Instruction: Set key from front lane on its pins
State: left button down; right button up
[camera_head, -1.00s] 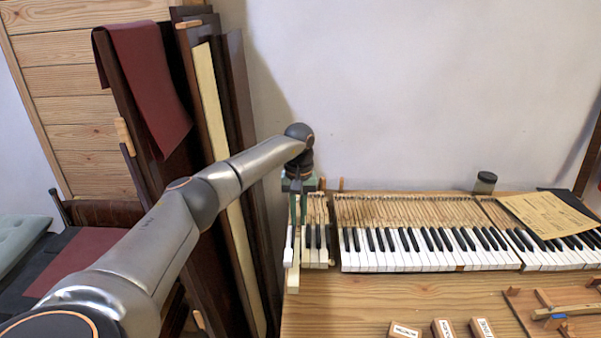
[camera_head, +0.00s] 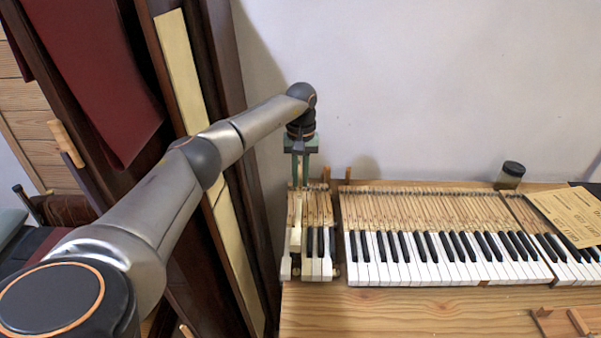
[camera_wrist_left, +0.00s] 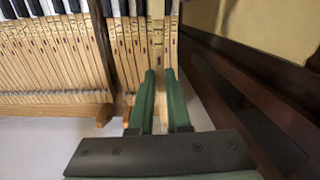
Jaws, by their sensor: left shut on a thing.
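My left gripper (camera_head: 300,183) points down over the back of the small key section (camera_head: 318,215) at the table's left end. In the left wrist view its two green fingers (camera_wrist_left: 161,82) are shut on a wooden key (camera_wrist_left: 158,42). My right gripper is not in view.
The long keyboard section (camera_head: 430,255) lies just to the right, across a narrow gap. A jar (camera_head: 510,175) and a paper sheet (camera_head: 565,215) are at the back right. Tall dark panels (camera_head: 235,150) lean close on the left. The table's front (camera_head: 400,315) is mostly clear.

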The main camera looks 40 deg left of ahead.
pick_arm(q)
jog(key=shift+s+d+f+b, duration=0.1)
jog(key=shift+f+b, duration=0.45)
jog(key=shift+f, duration=0.1)
notch_tip(320, 180, down, 3)
jog(key=shift+r+b, duration=0.15)
jog(key=shift+b, duration=0.95)
notch_tip(320, 180, down, 2)
jog(key=shift+b, duration=0.8)
jog(key=shift+f, duration=0.65)
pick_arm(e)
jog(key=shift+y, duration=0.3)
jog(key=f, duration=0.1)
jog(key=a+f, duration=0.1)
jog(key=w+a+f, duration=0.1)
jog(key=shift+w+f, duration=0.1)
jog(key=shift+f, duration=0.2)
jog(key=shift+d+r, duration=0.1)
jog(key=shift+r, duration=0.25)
pick_arm(q)
jog(key=shift+f, duration=0.7)
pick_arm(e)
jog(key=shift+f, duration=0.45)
pick_arm(q)
jog(key=c, duration=1.2)
grip_release()
